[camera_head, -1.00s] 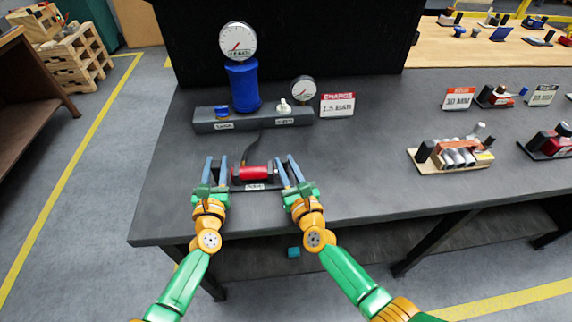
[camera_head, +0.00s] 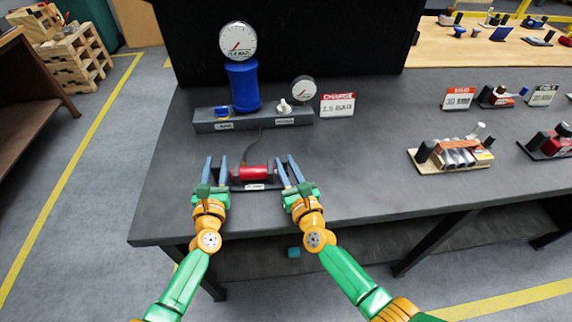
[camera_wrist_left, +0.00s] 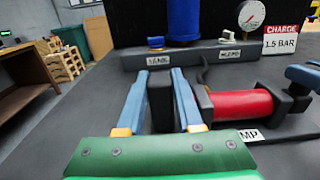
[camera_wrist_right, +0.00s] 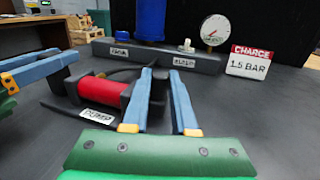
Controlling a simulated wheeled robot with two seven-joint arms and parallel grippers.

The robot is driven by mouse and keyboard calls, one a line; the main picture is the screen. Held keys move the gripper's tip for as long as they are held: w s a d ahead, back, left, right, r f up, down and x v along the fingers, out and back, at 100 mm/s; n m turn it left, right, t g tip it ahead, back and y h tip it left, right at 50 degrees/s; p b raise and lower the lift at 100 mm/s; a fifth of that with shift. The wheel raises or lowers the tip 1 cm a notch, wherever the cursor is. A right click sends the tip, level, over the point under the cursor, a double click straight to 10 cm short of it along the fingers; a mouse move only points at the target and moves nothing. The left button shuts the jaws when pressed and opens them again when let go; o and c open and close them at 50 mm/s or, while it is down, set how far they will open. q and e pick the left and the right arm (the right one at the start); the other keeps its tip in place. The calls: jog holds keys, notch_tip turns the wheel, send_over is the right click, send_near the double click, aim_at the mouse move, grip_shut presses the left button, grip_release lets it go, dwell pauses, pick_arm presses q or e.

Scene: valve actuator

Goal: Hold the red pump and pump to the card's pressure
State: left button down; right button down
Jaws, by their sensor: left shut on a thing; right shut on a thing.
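The red pump (camera_head: 256,173) lies near the front of the grey bench, a red cylinder between black end pieces on a dark base. My left gripper (camera_head: 216,159) is shut on a black upright grip (camera_wrist_left: 160,98) at the pump's left. My right gripper (camera_head: 287,158) is shut on the black grip (camera_wrist_right: 159,92) at its right. The card (camera_head: 338,104) reads CHARGE 1.5 BAR in the wrist views. A big white gauge (camera_head: 238,41) with a red needle tops the blue cylinder (camera_head: 242,86). A smaller gauge (camera_head: 303,89) is at the right; its reading is too small to tell.
A grey manifold (camera_head: 205,126) behind the pump carries a blue knob (camera_head: 222,112) and a white knob (camera_head: 284,105). A dark hose (camera_head: 251,147) runs from it to the pump. A wooden-based fixture (camera_head: 450,156) stands right. The bench between is clear.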

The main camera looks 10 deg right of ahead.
dwell(0.4)
jog(key=shift+d+f, duration=0.1)
jog(key=shift+d, duration=2.65)
jog(key=c, duration=0.7)
grip_release()
jog(key=shift+s, duration=0.1)
